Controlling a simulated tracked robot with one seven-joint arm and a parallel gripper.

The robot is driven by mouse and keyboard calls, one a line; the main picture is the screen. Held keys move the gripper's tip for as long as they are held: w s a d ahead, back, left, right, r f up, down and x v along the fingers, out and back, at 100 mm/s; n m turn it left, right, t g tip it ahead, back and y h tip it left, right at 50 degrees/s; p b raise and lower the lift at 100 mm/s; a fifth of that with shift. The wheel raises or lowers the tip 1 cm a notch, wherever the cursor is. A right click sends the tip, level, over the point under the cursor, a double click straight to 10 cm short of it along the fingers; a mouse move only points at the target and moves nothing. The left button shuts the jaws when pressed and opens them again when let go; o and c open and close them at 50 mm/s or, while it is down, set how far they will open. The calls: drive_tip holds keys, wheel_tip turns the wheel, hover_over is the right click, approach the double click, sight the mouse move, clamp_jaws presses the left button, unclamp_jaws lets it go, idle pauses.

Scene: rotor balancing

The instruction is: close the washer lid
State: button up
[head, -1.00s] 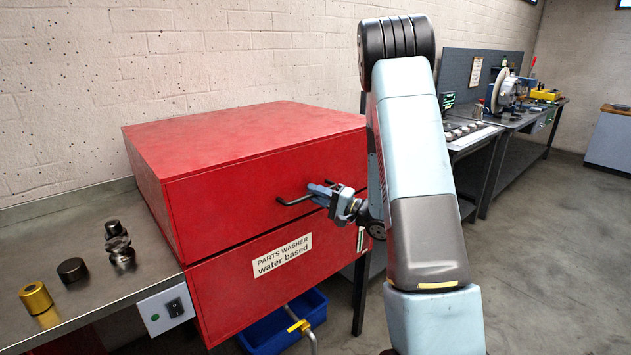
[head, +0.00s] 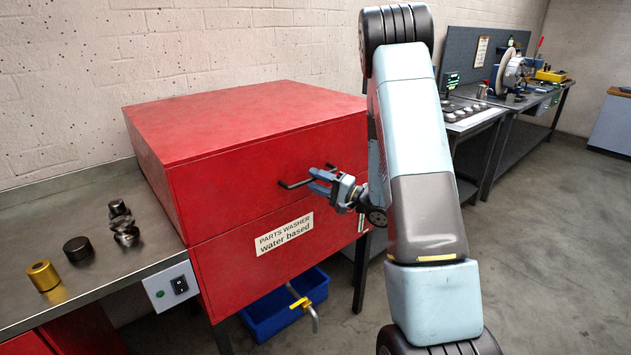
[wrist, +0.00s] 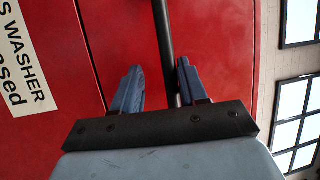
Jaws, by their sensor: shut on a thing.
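The red parts washer (head: 225,275) stands at the left, its lid (head: 235,115) lying down over the lower body, with a thin seam (head: 240,222) between the two fronts. A black bar handle (head: 291,185) sticks out from the lid's front; it also shows in the wrist view (wrist: 164,40). My gripper (head: 318,180) is at the right part of this handle, shut on it. In the wrist view my gripper's blue fingers (wrist: 160,82) stand on either side of the bar.
A steel bench (head: 125,265) at the left holds a brass cylinder (head: 43,276), a dark cylinder (head: 78,249) and a stacked metal part (head: 122,222). A blue bin (head: 285,310) with a drain tap (head: 302,300) is below the washer. Benches line the right back; the right floor is clear.

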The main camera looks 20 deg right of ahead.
idle(0.3)
drive_tip(key=v, duration=1.3)
drive_tip(key=shift+s+d, duration=0.2)
drive_tip(key=shift+d, duration=0.1)
